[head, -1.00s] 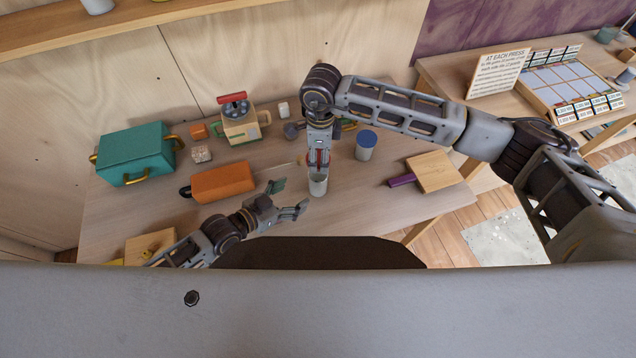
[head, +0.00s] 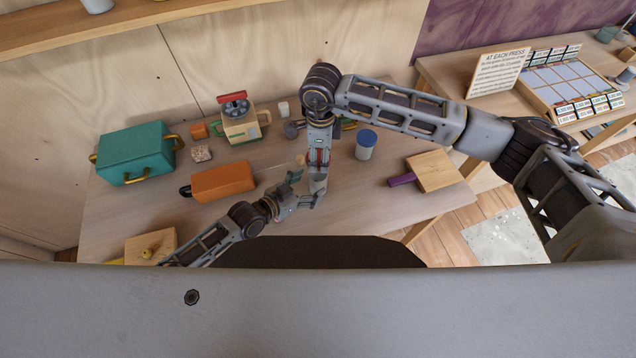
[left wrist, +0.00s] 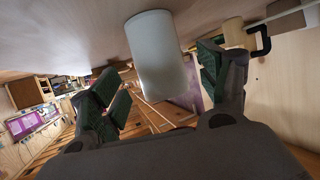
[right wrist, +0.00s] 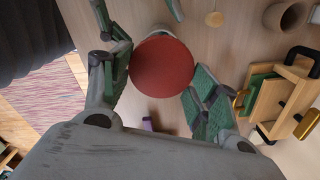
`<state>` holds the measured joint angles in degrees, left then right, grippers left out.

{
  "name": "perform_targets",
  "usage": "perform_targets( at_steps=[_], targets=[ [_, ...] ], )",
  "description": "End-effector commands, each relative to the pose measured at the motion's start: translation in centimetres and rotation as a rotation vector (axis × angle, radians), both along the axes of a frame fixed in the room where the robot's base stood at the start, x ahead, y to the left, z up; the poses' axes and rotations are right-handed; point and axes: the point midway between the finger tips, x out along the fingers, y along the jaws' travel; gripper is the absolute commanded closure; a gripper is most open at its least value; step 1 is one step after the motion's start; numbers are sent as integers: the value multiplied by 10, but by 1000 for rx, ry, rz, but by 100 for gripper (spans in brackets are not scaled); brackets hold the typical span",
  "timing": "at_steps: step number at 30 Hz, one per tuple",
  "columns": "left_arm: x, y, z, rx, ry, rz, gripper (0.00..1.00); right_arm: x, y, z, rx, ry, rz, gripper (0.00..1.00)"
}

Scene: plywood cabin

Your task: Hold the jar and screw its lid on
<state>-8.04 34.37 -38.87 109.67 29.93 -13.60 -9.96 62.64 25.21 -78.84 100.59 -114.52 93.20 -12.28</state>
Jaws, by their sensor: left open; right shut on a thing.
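The pale grey-white jar (head: 319,186) stands on the table below my right gripper; it also shows large in the left wrist view (left wrist: 158,55). My left gripper (head: 307,187) is open, low beside the jar, with its fingers on either side of it. A gap shows between the jar and the fingers in the left wrist view. My right gripper (head: 319,166) points down above the jar, shut on the round red lid (right wrist: 160,67). The lid hides most of the jar in the right wrist view; I cannot tell whether they touch.
A blue-lidded jar (head: 366,145) stands right of my right gripper. An orange block-like thing (head: 222,182) lies left, near a teal case (head: 136,155). A cream box with a red top (head: 240,120) stands behind. A wooden board with a purple handle (head: 434,172) lies right.

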Motion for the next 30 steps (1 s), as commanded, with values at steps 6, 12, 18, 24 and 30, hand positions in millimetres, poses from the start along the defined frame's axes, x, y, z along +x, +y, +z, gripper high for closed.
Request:
perform_targets(
  at_steps=[6,12,18,24,30],
  targets=[
    [15,-15,-8,-1,-1,0,24,0,0,0,0,0,0,56],
    [26,-26,-14,0,-1,1,24,0,0,0,0,0,0,56],
    [31,-32,-18,1,-1,0,24,0,0,0,0,0,0,56],
    [31,-33,-18,1,-1,0,24,0,0,0,0,0,0,56],
    [31,-32,-18,1,-1,0,32,0,0,0,0,0,0,56]
  ],
)
